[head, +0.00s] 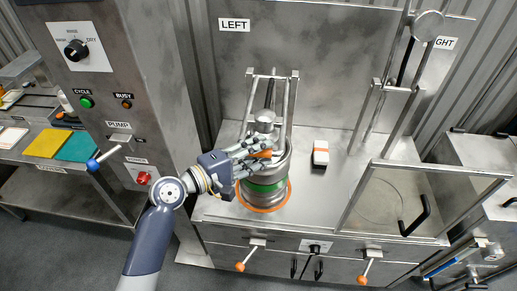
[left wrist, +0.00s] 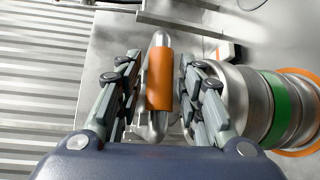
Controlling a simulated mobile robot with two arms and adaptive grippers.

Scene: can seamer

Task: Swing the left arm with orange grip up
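The left arm (head: 271,92) is a metal frame under the LEFT sign. It is down over a metal keg (head: 266,197) with a green band. Its orange grip (head: 262,154) shows in part between the fingers of my left gripper (head: 257,151). In the left wrist view the orange grip (left wrist: 160,80) lies between the two fingers of my left gripper (left wrist: 160,70). A narrow gap shows on each side, so the gripper looks open around it. The keg (left wrist: 245,105) is just to the right. My right gripper is not in view.
A white and orange block (head: 321,153) sits on the steel top to the right of the keg. The right arm (head: 404,65) stands raised, near a framed clear guard (head: 425,195). A control cabinet (head: 135,75) stands close at the left.

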